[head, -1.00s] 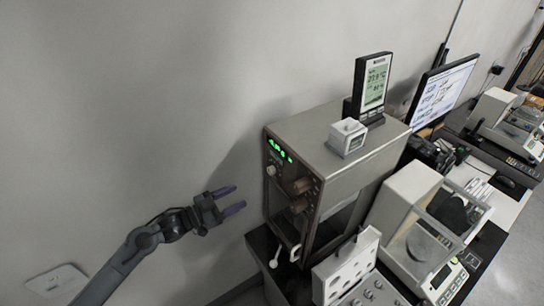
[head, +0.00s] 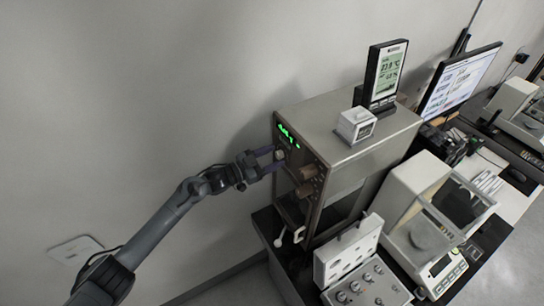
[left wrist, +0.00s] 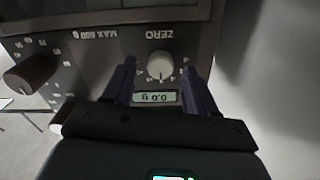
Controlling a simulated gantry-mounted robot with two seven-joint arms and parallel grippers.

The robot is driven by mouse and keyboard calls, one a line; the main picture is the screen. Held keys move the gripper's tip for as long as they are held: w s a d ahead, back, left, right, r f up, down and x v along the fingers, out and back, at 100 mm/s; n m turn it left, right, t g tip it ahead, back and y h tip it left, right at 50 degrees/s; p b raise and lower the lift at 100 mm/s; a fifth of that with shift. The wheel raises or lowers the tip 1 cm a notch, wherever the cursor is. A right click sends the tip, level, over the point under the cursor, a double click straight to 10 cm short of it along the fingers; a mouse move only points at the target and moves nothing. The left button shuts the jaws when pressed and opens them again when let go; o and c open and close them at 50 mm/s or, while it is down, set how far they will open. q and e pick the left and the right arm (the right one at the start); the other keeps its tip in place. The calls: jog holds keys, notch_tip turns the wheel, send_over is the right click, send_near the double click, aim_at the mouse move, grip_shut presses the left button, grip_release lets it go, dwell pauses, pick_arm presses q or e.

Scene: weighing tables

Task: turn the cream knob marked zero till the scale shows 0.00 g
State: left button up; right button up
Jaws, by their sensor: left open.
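The cream knob (left wrist: 160,66) marked ZERO sits on the scale's front panel, upside down in the left wrist view. Below it there is a small pale display (left wrist: 155,97) with upside-down digits, seemingly 0.0 g. The scale (head: 345,130) is a grey box with a green lit readout (head: 287,133), too small to read. My left gripper (head: 278,158) is open at the panel. In the left wrist view its two purple fingers stand on either side of the knob, with a gap showing on each side. My right gripper is in neither view.
A brown knob (left wrist: 30,74) sits beside the zero knob on the panel. A weight case (head: 347,250) and another balance (head: 412,190) stand to the right. The wall side is clear.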

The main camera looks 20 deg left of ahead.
pick_arm(q)
jog(key=shift+w+d, duration=0.1)
jog(key=c, duration=1.1)
jog(key=shift+o, duration=0.2)
jog(key=shift+f+m+b, duration=0.15)
jog(key=shift+m+b, duration=0.55)
jog(key=shift+b, duration=0.05)
jog(key=m+b, duration=0.2)
jog(key=shift+m, duration=0.4)
jog(key=shift+m+b, duration=0.8)
jog(key=o, duration=1.1)
jog(key=shift+c, duration=0.2)
